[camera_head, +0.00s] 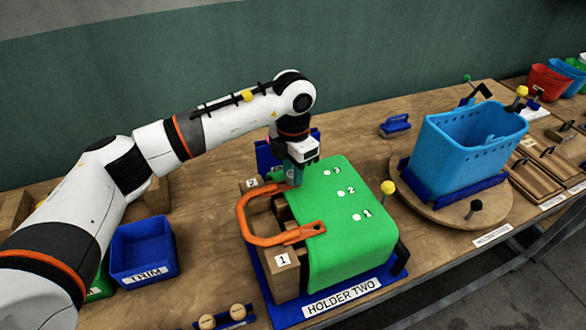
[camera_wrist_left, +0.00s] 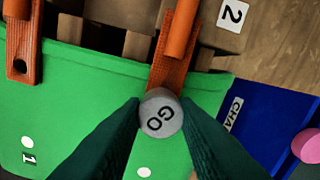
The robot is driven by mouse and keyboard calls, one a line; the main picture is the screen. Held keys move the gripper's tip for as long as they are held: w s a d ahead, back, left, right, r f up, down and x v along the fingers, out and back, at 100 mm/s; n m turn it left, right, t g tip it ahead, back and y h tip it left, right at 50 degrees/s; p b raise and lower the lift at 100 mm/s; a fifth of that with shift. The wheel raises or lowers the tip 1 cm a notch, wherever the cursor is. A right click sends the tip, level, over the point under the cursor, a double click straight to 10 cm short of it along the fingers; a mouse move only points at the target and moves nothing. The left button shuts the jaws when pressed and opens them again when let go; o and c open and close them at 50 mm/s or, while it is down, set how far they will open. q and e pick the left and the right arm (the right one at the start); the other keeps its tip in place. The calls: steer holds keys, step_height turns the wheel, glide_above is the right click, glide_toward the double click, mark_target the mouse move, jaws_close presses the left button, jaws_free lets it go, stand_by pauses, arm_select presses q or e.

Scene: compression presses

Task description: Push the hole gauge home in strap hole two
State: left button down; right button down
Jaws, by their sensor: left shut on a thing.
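My left gripper (camera_head: 293,182) points down over the far end of the orange strap (camera_head: 245,220), beside the wooden block marked 2 (camera_head: 252,183). In the left wrist view its dark green fingers (camera_wrist_left: 160,118) are shut on the grey round hole gauge, marked GO (camera_wrist_left: 160,114). The gauge covers the strap's end (camera_wrist_left: 172,76), so strap hole two and the gauge's depth are hidden. The other strap end shows an open dark hole (camera_wrist_left: 19,66), near the block marked 1 (camera_head: 282,262). The green workpiece (camera_head: 340,235) lies under both strap ends. My right gripper is not in view.
The blue base labelled HOLDER TWO (camera_head: 345,302) carries the workpiece. A yellow-knobbed clamp (camera_head: 388,188) stands at its right. A blue TRIM bin (camera_head: 143,250) is at left, a blue basket (camera_head: 470,148) on a round wooden board at right.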

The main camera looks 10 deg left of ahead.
arm_select(q)
steer(key=shift+f, duration=0.25)
steer(key=c, duration=1)
jaws_free()
steer(key=shift+c, duration=0.2)
step_height(320, 180, up, 12)
steer(key=b, duration=0.3)
steer(key=shift+r, duration=0.1)
